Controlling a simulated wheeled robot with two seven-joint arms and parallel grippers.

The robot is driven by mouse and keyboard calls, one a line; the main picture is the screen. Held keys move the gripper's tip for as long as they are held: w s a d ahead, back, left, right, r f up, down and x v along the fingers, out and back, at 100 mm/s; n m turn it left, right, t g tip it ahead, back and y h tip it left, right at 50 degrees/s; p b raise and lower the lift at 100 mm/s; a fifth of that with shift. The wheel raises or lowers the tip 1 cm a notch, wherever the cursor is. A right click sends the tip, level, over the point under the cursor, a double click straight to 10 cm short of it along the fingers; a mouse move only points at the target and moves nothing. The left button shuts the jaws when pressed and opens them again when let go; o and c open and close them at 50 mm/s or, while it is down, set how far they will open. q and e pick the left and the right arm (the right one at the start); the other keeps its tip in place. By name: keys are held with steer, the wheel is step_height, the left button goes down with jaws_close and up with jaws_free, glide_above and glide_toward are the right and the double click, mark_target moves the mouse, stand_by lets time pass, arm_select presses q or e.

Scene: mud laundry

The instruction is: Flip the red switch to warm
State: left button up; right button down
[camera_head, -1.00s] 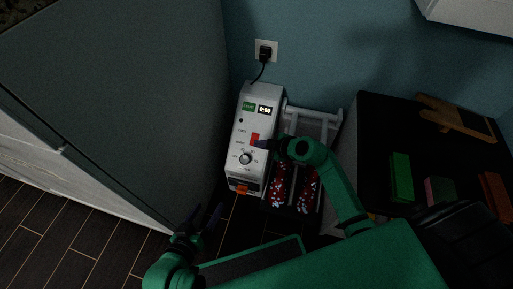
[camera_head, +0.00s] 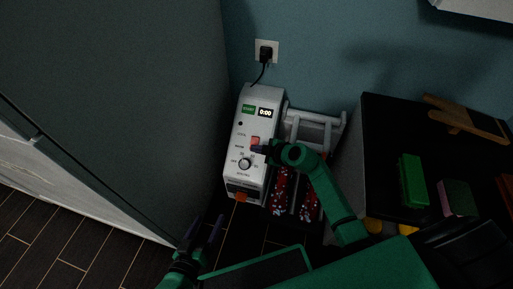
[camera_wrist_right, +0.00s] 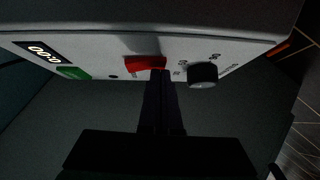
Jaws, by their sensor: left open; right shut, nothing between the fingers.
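The red switch (camera_head: 255,141) sits on the front panel of a white machine (camera_head: 243,180), above a round knob (camera_head: 245,163). It also shows in the right wrist view (camera_wrist_right: 143,63), standing out from the panel. My right gripper (camera_head: 259,149) is shut and empty, its fingertips at the switch's lower edge. In the right wrist view the tips (camera_wrist_right: 159,74) overlap that edge; contact cannot be told for certain. The small labels are too blurred to tell the switch's setting. My left gripper (camera_head: 206,226) is open and empty, low and left of the machine.
A green button (camera_head: 248,109) and a display reading 0:00 (camera_head: 265,113) are on the panel's top. A plugged-in cord (camera_head: 260,72) runs up to the wall outlet. A large grey surface (camera_head: 120,100) stands left. A dark tabletop (camera_head: 380,150) with coloured blocks is right.

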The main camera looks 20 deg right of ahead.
steer(key=shift+r+p, duration=0.8)
steer(key=shift+p, duration=0.4)
